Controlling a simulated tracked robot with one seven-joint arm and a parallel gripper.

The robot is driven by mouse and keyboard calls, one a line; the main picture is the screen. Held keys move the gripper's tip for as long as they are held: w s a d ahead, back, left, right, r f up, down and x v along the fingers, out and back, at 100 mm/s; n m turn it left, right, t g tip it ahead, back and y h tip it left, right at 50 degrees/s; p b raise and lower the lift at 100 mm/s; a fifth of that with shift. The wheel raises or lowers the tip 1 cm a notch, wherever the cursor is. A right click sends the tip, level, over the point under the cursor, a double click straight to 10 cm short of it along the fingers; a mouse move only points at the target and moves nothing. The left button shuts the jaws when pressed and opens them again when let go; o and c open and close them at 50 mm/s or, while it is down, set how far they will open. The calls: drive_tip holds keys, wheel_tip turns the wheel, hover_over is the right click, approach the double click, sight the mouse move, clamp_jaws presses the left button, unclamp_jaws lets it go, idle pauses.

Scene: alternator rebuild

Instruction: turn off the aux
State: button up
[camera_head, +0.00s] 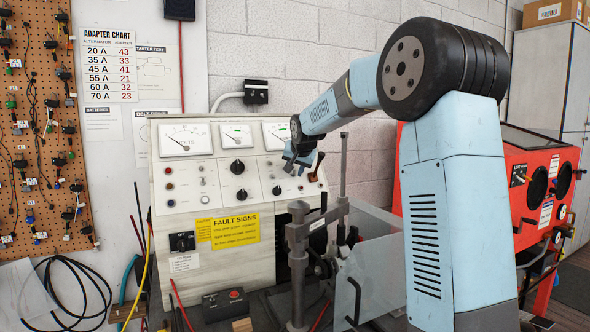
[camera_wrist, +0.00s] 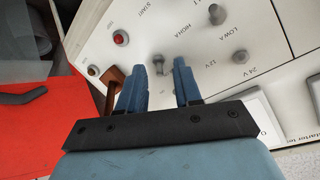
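A pale test bench panel (camera_head: 190,205) stands against the wall with gauges, knobs, small switches and lamps. I cannot read an "aux" label on it. My gripper (camera_head: 292,163) is at the panel's right part, below the right gauge. In the wrist view my gripper (camera_wrist: 161,68) has its two blue fingers apart, with a clear gap and nothing held. A small metal toggle (camera_wrist: 159,63) shows in line with that gap; I cannot tell whether a finger touches it. A brown lever (camera_wrist: 112,80) is just left of the left finger.
A black switch box (camera_head: 182,241) is at the panel's lower left, beside yellow fault signs (camera_head: 235,230). A metal clamp post (camera_head: 298,265) stands before the bench. A red machine (camera_head: 535,190) is at right. A pegboard (camera_head: 42,130) with cables hangs at left.

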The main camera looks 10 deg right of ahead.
drive_tip(key=shift+c, duration=0.4)
clamp_jaws()
drive_tip(key=shift+f, duration=0.1)
drive_tip(key=shift+s+d+f+t, duration=0.1)
drive_tip(key=shift+s+f+t, duration=0.1)
drive_tip(key=shift+t, duration=0.35)
drive_tip(key=shift+s+f+t, duration=0.15)
drive_tip(key=shift+t, duration=0.4)
drive_tip(key=shift+s+d+f+m+t+y, duration=0.1)
drive_tip(key=shift+f+m+t, duration=0.1)
drive_tip(key=shift+t, duration=0.35)
drive_tip(key=shift+s+f+m+t+y, duration=0.1)
drive_tip(key=shift+f+t, duration=0.1)
drive_tip(key=shift+t, duration=0.4)
drive_tip(key=shift+s+d+f+m+t+y, duration=0.1)
drive_tip(key=shift+f+t, duration=0.1)
drive_tip(key=shift+t, duration=0.35)
drive_tip(key=shift+f, duration=0.1)
drive_tip(key=shift+o, duration=0.4)
unclamp_jaws()
drive_tip(key=shift+a, duration=0.15)
